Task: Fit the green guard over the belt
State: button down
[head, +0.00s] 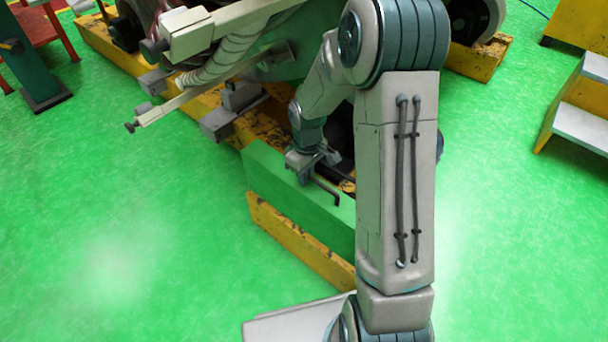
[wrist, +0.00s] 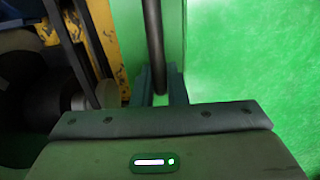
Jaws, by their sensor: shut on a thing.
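The green guard (head: 285,185) is a long box-like cover with a dark bar handle (head: 326,191) on its top. It is beside the yellow machine base, and my arm hides its right end. My gripper (head: 316,172) is over the guard's top and shut on the handle. In the wrist view the fingers (wrist: 160,88) stand on either side of the dark handle (wrist: 153,40), with the green guard (wrist: 172,30) beneath. I cannot clearly make out the belt; a dark round part with a grey hub (wrist: 78,101) shows at the left of the wrist view.
A worn yellow base (head: 220,135) carries the machine behind the guard. A cream machine arm (head: 165,105) juts out left. Yellow steps (head: 580,110) stand at right. The green floor at front left is clear.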

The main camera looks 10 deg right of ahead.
jog(key=w+d+f+p, duration=0.1)
jog(key=w+d+p, duration=0.2)
jog(key=w+d, duration=0.4)
jog(key=shift+w+d, duration=0.4)
jog(key=shift+d, duration=1.4)
jog(key=shift+s+a+p, duration=0.25)
jog(key=shift+p, duration=0.05)
jog(key=shift+f+b, duration=0.65)
jog(key=shift+f, duration=0.65)
dwell(0.7)
jog(key=c, duration=1.4)
grip_release()
jog(key=shift+o, duration=0.2)
jog(key=shift+s, duration=0.1)
